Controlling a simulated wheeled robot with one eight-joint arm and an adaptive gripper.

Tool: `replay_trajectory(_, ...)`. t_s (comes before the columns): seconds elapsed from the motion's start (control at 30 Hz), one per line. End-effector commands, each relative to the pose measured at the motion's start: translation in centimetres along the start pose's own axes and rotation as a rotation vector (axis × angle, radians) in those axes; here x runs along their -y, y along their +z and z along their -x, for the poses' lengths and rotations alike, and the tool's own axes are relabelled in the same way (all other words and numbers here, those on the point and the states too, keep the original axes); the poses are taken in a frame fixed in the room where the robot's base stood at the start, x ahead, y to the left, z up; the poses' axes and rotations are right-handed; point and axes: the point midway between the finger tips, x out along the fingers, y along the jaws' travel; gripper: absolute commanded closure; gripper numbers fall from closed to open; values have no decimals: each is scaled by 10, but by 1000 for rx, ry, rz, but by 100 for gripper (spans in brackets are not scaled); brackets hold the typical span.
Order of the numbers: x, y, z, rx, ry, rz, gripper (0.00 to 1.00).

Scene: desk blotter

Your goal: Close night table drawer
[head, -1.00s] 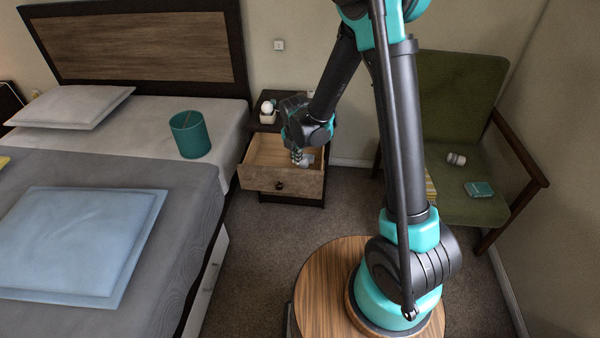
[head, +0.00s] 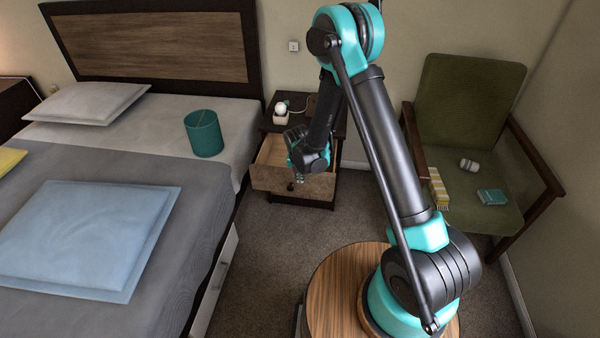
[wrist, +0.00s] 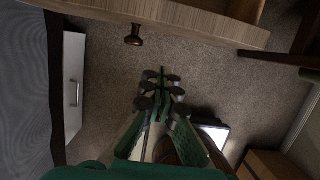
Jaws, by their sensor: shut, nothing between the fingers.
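The night table (head: 335,132) stands beside the bed, and its upper drawer (head: 268,179) is pulled open. The drawer's open inside shows left of my arm in the head view. In the wrist view the wooden drawer front (wrist: 205,20) crosses the top, with a dark round knob (wrist: 134,36). My gripper (head: 299,180) is shut and empty, pointing down at the drawer front and hiding part of it. In the wrist view its fingers (wrist: 162,85) hang over the carpet, apart from the knob.
The bed (head: 110,165) is close on the left, with a teal bin (head: 203,134) on it. A green armchair (head: 465,120) stands at the right. Small items (head: 281,111) sit on the night table top. Carpet (head: 250,250) lies free before the drawer.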

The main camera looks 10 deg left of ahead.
Motion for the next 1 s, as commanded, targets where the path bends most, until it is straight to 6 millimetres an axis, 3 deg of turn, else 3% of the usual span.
replay_trajectory(0.17, 0, 4, -26, 0, 0, -1, 100)
replay_trajectory(0.43, 0, 35, -31, 0, 0, -1, 100)
replay_trajectory(1.0, -4, 42, -33, 0, 0, 0, 100)
